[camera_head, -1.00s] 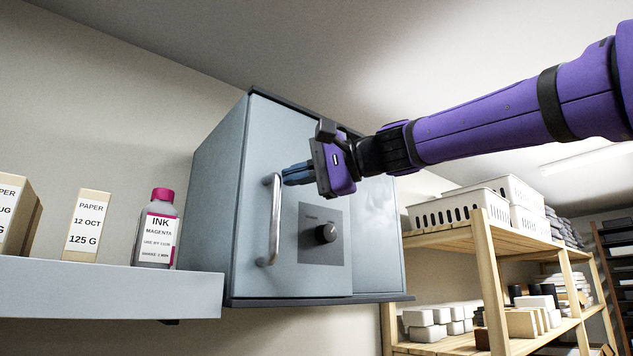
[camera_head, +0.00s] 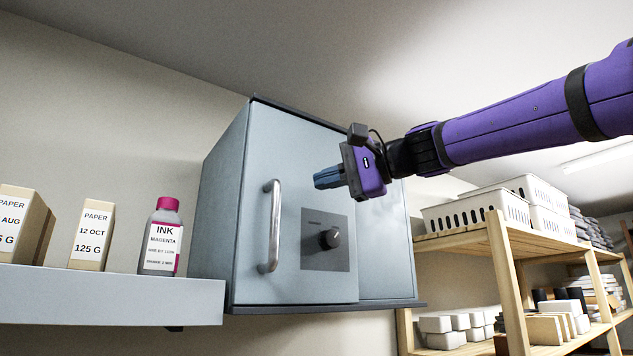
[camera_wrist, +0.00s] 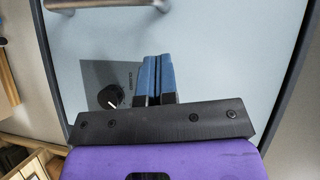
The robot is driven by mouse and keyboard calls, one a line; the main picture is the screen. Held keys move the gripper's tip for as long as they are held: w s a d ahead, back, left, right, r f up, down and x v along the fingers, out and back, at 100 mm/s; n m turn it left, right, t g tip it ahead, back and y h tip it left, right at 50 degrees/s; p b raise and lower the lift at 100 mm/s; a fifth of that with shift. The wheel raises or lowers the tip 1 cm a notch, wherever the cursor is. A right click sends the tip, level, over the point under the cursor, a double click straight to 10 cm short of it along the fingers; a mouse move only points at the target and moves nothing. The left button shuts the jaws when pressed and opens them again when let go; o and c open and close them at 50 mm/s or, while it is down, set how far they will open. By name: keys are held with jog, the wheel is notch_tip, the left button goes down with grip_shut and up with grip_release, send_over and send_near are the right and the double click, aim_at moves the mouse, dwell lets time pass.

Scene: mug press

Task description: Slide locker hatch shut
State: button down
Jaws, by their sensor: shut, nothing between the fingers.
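The locker (camera_head: 222,215) is a grey-blue box with dark top and bottom edges. Its hatch (camera_head: 300,165) covers the left and middle of the front, its left edge close to the locker's left front edge. A paler panel (camera_head: 385,245) shows to the right of it. The hatch carries a vertical metal handle (camera_head: 271,226) on its left, also at the top of the wrist view (camera_wrist: 107,4). A black dial (camera_head: 329,239) sits on a dark plate. My gripper (camera_head: 318,180) is shut and empty, its blue fingers right of the handle and apart from it. In the wrist view the fingers (camera_wrist: 157,62) lie together before the hatch.
A grey shelf (camera_head: 110,295) at left holds a magenta-capped ink bottle (camera_head: 161,237) and paper packs (camera_head: 92,235). A wooden rack (camera_head: 508,265) with white baskets (camera_head: 477,214) stands at right. Open air lies in front of the hatch.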

jog(key=v, duration=0.8)
jog(key=shift+s, duration=0.25)
jog(key=shift+r, duration=0.1)
jog(key=s+d+f+n+h, duration=0.1)
jog(key=s+d+f+h, duration=0.4)
jog(key=f, duration=0.9)
jog(key=s+d+f+n+g+h, duration=0.1)
jog(key=s+d+f+h, duration=0.3)
jog(key=f, duration=1.1)
jog(key=s+d+f+n+g+h, duration=0.1)
jog(key=s+d+f+h, duration=0.4)
jog(key=f, duration=1)
jog(key=s+d, duration=0.2)
jog(key=shift+s+d+f+n+h, duration=0.2)
jog(key=shift+s+d+n+h, duration=0.1)
jog(key=shift+d+n, duration=0.1)
jog(key=shift+a, duration=0.1)
